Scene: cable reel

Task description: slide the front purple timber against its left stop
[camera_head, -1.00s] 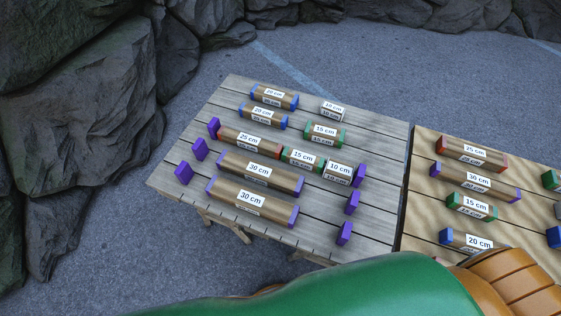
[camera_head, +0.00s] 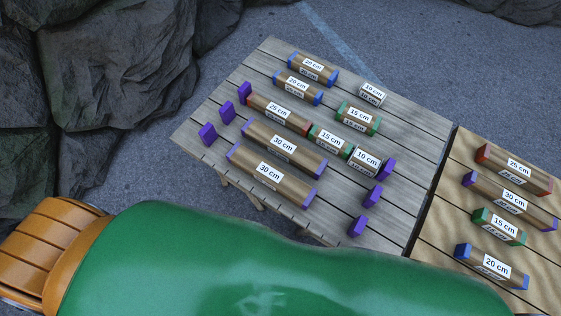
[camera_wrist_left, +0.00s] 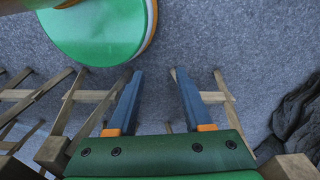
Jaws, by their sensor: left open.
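The front purple timber (camera_head: 270,176), labelled 30 cm with purple ends, lies along the front edge of the left grey plank table (camera_head: 312,229). Its left stop, a purple block (camera_head: 207,133), stands to its left with a clear gap between them. A purple block (camera_head: 357,226) on the right is also apart from the timber's right end. In the left wrist view my left gripper (camera_wrist_left: 158,75) is open and empty, with grey ground and wooden supports behind it. It does not show in the head view. My right gripper is in no view.
Another purple-ended 30 cm timber (camera_head: 284,146) lies just behind, and a row of 25, 15 and 10 cm pieces behind that. A second table (camera_head: 438,215) with timbers stands right. My green arm link crosses the foreground. Rocks (camera_head: 95,85) rise at left.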

